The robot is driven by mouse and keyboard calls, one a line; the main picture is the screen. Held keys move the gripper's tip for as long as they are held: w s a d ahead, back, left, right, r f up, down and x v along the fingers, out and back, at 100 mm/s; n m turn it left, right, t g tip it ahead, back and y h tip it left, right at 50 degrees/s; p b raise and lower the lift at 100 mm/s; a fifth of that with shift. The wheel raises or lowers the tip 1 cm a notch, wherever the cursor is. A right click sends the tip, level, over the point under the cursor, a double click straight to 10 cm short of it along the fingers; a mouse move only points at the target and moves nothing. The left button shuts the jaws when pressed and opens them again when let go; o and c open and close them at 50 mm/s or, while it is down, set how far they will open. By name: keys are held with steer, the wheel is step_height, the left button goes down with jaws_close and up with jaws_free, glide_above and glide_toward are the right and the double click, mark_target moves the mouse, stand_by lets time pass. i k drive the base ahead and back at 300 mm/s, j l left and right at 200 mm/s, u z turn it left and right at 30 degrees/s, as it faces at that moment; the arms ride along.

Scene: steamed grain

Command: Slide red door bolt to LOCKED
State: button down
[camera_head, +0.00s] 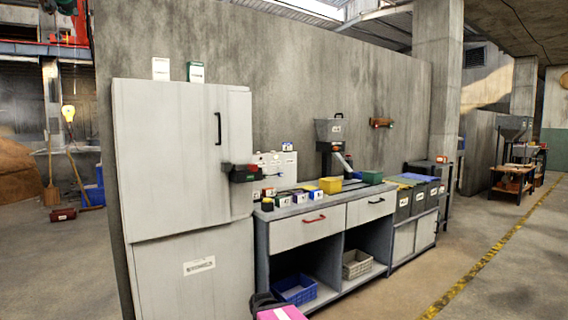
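A tall pale grey cabinet (180,150) stands at the left, its upper door closed and carrying a black vertical handle (218,128). A small dark fitting with red parts (245,173) sits at the right edge of that door, below the handle. It may be the red door bolt, but it is too small to tell its position or read any LOCKED mark. I cannot make out my gripper in this view.
Right of the cabinet is a workbench (330,238) with drawers, one with a red handle (314,219). Small boxes and a hopper machine (329,130) stand on it. A black and pink object (280,314) is at the bottom edge.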

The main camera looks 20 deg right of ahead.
mark_target(253, 167)
steer(key=i+l, duration=0.1)
steer(key=l, duration=0.25)
steer(key=i+l, duration=0.1)
steer(key=l, duration=0.3)
steer(key=i+l, duration=0.1)
steer(key=l, duration=0.25)
steer(key=i+l, duration=0.15)
steer(key=l, duration=0.2)
steer(key=i+l, duration=0.1)
steer(key=l, duration=0.3)
